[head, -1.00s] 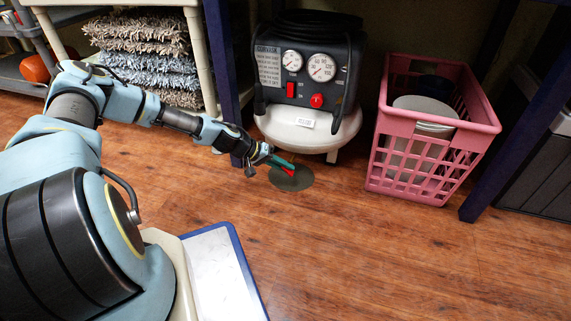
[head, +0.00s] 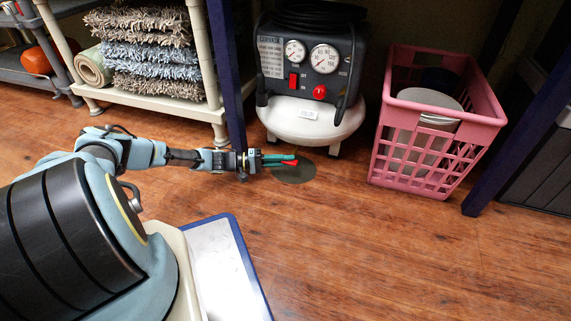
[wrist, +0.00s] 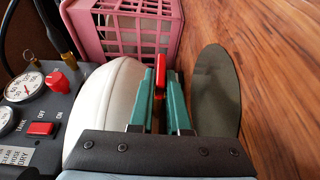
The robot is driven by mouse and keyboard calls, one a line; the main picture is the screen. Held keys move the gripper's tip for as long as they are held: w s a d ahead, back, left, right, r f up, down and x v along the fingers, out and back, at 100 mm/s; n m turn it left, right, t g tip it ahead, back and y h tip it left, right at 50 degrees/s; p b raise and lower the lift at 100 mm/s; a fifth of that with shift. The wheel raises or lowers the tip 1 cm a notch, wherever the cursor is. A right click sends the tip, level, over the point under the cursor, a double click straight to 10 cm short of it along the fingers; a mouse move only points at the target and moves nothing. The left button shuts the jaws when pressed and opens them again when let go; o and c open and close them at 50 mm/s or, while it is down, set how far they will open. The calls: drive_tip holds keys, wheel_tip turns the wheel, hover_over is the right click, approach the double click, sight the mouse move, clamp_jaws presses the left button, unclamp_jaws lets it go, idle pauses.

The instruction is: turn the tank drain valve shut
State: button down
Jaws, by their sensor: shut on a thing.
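The compressor's white tank (head: 310,121) sits low on its feet under the black gauge panel, and it also shows in the wrist view (wrist: 105,100). The drain valve's red handle (wrist: 161,72) stands beside the tank's underside. It is a small red piece in the head view (head: 290,162). My gripper (head: 277,160) reaches in from the left, low over the floor. Its green fingers (wrist: 161,85) are shut on the red handle, one on each side. The valve body behind the handle is hidden.
A dark round patch (head: 296,173) lies on the wood floor below my gripper. A pink crate (head: 384,160) stands right of the tank. A blue post (head: 231,105) rises close behind my wrist. The floor in front is clear.

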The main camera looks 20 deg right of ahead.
drive_tip(key=shift+s+g, duration=0.2)
drive_tip(key=shift+g, duration=0.1)
drive_tip(key=c, duration=0.9)
unclamp_jaws()
drive_tip(key=shift+w, duration=0.1)
drive_tip(key=p+v, duration=0.4)
drive_tip(key=v, duration=0.6)
drive_tip(key=shift+a+f, duration=0.1)
drive_tip(key=shift+a, duration=0.3)
